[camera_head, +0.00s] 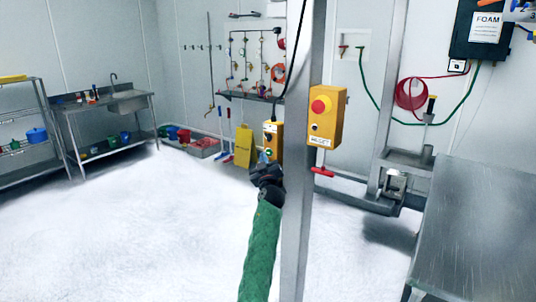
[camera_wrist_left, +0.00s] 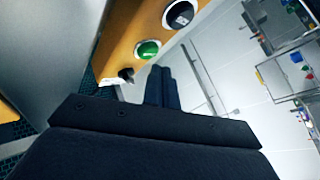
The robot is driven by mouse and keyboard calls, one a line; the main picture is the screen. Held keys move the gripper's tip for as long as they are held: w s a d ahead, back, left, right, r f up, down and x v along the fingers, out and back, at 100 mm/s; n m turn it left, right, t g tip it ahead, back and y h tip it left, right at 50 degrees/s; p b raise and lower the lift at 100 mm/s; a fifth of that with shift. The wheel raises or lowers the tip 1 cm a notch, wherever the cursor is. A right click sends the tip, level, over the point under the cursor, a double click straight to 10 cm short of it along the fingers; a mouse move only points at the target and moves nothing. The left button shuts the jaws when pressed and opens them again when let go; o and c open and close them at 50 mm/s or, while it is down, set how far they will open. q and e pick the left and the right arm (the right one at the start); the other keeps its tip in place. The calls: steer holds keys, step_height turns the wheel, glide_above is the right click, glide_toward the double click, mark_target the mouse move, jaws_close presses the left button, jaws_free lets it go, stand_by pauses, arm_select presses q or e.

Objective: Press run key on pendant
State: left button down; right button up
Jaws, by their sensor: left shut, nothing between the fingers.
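The yellow pendant (camera_head: 272,130) hangs on a black cable beside the steel post in the head view. In the left wrist view its yellow face (camera_wrist_left: 128,30) shows a green button (camera_wrist_left: 147,49), a black button (camera_wrist_left: 180,14) in a pale ring and a small black knob (camera_wrist_left: 126,74) by a white label. My left gripper (camera_head: 266,162) is at the pendant's lower end and hides part of it. Its fingers (camera_wrist_left: 161,70) are shut and empty, with tips near the green button in the picture. I cannot tell whether they touch the face. My right gripper is not in view.
A steel post (camera_head: 300,200) stands close to the right of my left arm. A yellow box (camera_head: 326,130) with a red stop button is fixed to it. A steel table (camera_head: 480,220) stands at the right. The white floor (camera_head: 150,230) at the left is clear.

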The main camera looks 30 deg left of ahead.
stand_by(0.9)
arm_select(q)
steer(key=shift+w+b, duration=0.45)
steer(key=shift+b, duration=0.2)
steer(key=shift+w+b, duration=0.4)
steer(key=shift+b, duration=0.15)
stand_by(0.7)
steer(key=shift+s, duration=0.15)
stand_by(0.3)
steer(key=shift+s, duration=0.7)
steer(key=s+p, duration=0.1)
steer(key=s, duration=0.4)
steer(key=shift+a, duration=0.15)
